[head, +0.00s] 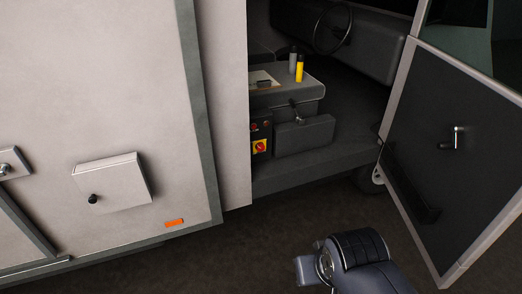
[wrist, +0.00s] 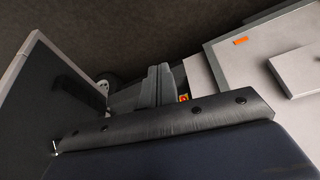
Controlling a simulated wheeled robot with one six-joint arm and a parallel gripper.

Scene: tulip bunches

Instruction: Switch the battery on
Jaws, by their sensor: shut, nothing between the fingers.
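The battery switch (head: 260,146) is a red rotary knob on a yellow plate, on a dark panel low in the van's open cab doorway. It also shows small in the wrist view (wrist: 183,98), just beyond the dark edge of my own hardware. The way the knob is turned is too small to read. My gripper (head: 305,270) is at the bottom of the head view, outside the cab, well in front of and below the switch. It is shut and empty; its fingertips are not clearly visible.
The open door (head: 455,150) stands to the right. The pale van wall with a protruding box (head: 112,183) is on the left. A seat base with a lever (head: 303,134) is beside the switch. A yellow bottle (head: 300,69) stands above. The doorway is clear.

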